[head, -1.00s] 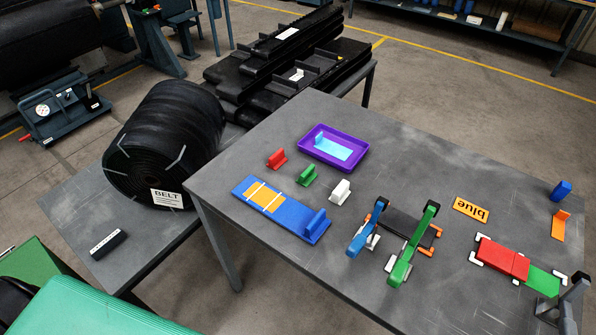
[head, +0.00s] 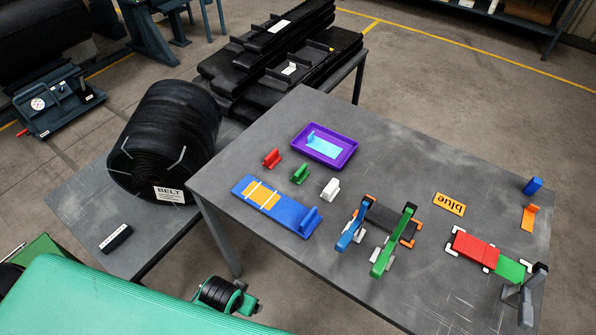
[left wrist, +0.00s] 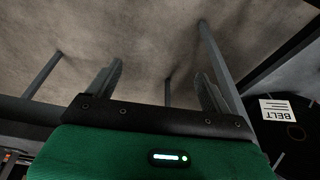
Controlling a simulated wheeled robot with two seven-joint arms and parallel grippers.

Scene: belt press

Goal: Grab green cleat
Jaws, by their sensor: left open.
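The green cleat (head: 300,174) stands upright on the grey table (head: 250,150) in the head view. It is between the red cleat (head: 272,158) and the white cleat (head: 331,189), apart from both. My left gripper (left wrist: 158,85) shows in the left wrist view with its two fingers wide apart and nothing between them. It is over the floor, off the table, away from the cleat. The left wrist view does not show the green cleat. My right gripper is in neither view.
A purple tray (head: 352,154) with a light-blue piece is behind the cleats. A blue strip (head: 284,211) with an orange patch lies in front. Blue (head: 352,232) and green (head: 393,243) levers stand to the right. A belt roll (head: 165,135) sits on a lower table at left.

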